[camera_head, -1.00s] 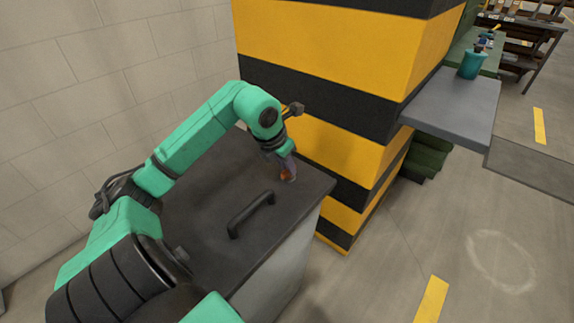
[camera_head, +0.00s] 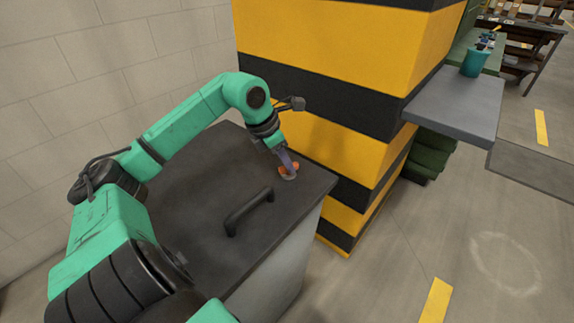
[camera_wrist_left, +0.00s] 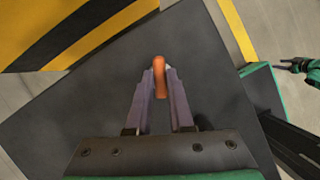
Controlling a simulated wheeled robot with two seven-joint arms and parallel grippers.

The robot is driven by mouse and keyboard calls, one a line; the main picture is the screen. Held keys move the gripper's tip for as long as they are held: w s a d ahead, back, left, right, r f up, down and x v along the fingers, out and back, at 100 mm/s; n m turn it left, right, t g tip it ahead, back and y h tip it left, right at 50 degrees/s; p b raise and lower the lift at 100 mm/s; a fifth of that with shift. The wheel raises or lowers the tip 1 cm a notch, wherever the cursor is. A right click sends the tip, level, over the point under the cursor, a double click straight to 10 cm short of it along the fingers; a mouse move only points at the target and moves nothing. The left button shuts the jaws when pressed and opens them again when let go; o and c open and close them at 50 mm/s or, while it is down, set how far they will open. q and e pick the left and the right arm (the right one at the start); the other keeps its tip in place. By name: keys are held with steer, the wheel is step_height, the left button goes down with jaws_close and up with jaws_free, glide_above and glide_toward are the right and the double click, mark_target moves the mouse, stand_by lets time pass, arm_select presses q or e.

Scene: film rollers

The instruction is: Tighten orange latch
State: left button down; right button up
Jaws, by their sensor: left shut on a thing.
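The orange latch (camera_head: 294,166) sits on the dark top of the grey cabinet, near its far right edge, on a small grey base. My left gripper (camera_head: 287,162) reaches down to it from above. In the left wrist view, the orange latch (camera_wrist_left: 160,78) stands between the two purple-grey fingers of my left gripper (camera_wrist_left: 160,84), which are shut on it. The fingers hide part of the latch in the head view. A dark, pronged end on a green arm, which may be my right gripper (camera_wrist_left: 290,66), shows small at the right edge of the wrist view.
A black handle (camera_head: 249,212) stands up from the cabinet top (camera_head: 195,215), in front of the latch. A yellow-and-black striped column (camera_head: 340,100) rises close behind the cabinet. A grey shelf (camera_head: 455,105) juts out right of the column.

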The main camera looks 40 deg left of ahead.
arm_select(q)
steer(key=shift+a+r+m+h+p, duration=0.15)
steer(key=shift+m+h+p, duration=0.25)
steer(key=shift+m, duration=0.5)
steer(key=m+p, duration=0.2)
steer(key=m+g+h+p, duration=0.1)
steer(key=shift+w+r+m, duration=0.15)
steer(key=shift+r+m, duration=0.1)
steer(key=shift+m, duration=0.15)
steer(key=m+g+p, duration=0.1)
steer(key=m+p, duration=0.1)
steer(key=shift+m+h, duration=0.3)
steer(key=shift+w+f+m+g+p, duration=0.15)
steer(key=shift+m+g+p, duration=0.25)
steer(key=shift+m, duration=0.6)
steer(key=shift+f+m+g+p, duration=0.15)
steer(key=shift+m+g+p, duration=0.25)
steer(key=shift+m, duration=0.6)
arm_select(e)
steer(key=s+d+r, duration=0.1)
steer(key=s+r, duration=0.3)
steer(key=s, duration=0.1)
steer(key=shift+s+r, duration=0.2)
steer(key=shift+r, duration=0.2)
arm_select(q)
steer(key=c, duration=0.8)
jaws_free()
